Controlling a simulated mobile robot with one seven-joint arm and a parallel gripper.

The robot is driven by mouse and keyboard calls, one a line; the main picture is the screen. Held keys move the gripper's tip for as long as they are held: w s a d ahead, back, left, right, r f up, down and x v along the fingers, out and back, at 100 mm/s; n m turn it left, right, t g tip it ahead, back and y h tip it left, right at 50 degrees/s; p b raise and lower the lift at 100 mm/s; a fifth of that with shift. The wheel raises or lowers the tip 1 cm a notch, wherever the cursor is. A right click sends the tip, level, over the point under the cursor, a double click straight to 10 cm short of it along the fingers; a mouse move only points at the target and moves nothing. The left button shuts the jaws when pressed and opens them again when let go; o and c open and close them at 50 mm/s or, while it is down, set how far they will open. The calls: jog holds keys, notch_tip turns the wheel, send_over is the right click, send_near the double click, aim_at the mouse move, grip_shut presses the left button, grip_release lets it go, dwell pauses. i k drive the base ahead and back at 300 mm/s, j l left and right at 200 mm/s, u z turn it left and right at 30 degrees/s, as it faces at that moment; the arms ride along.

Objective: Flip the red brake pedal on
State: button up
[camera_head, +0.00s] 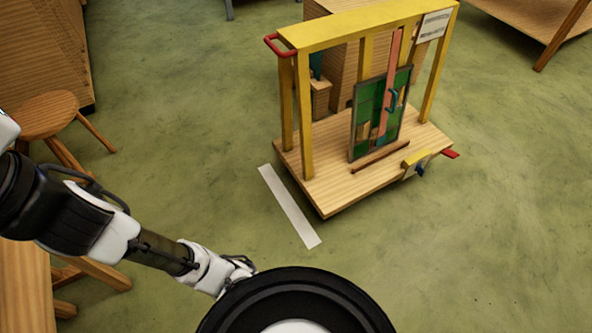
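A small red pedal (450,153) sticks out from the right front corner of a wooden cart (345,195), low at the platform's edge. The picture does not show clearly whether it is tipped up or down. My gripper (243,265) is at the lower left, well away from the pedal and the cart. Its fingers are small and partly hidden by a round black part in front, so whether they are open or shut cannot be seen.
The cart has a yellow frame (350,27), a red handle (280,44) and a leaded glass panel (378,115). A yellow block (415,158) sits near the pedal. A white floor strip (289,207) lies before the cart. A stool (48,112) stands left. Floor at right is clear.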

aim_at(451, 154)
jog(key=z, duration=1.2)
jog(key=i+l, duration=0.15)
jog(key=i, duration=1.05)
jog(key=i+l+z, duration=0.15)
jog(key=i, duration=1.05)
